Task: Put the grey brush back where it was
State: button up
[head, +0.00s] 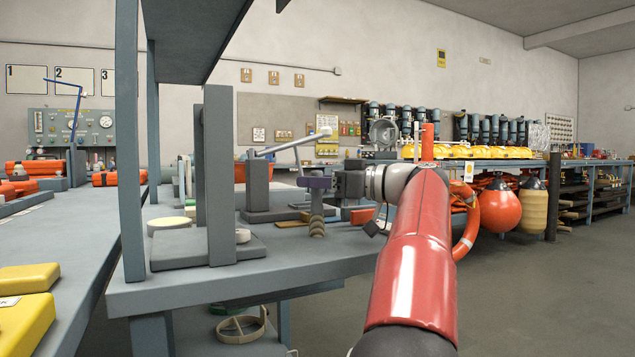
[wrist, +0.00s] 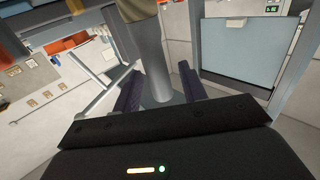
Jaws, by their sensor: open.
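My gripper (head: 314,184) is over the middle bench (head: 205,278), its purple fingers near the grey stands. A grey stem with a tan ribbed lower end (head: 318,228) shows just below the fingers; it looks like the grey brush, but I cannot be sure. In the wrist view the two dark purple fingers (wrist: 159,88) stand apart on either side of a light grey round stem (wrist: 152,66). I cannot tell whether either finger touches it.
A tall grey upright on a flat base (head: 218,170) and a low grey block stand (head: 258,186) with a slanted pale rod (head: 291,145) are left of the gripper. Yellow boxes (head: 25,305) lie on the left bench. Floor at right is clear.

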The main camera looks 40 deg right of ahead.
jog(key=shift+s+r, duration=0.1)
jog(key=shift+r, duration=0.1)
jog(key=p+v, duration=0.1)
jog(key=v, duration=1.1)
jog(key=shift+f, duration=0.1)
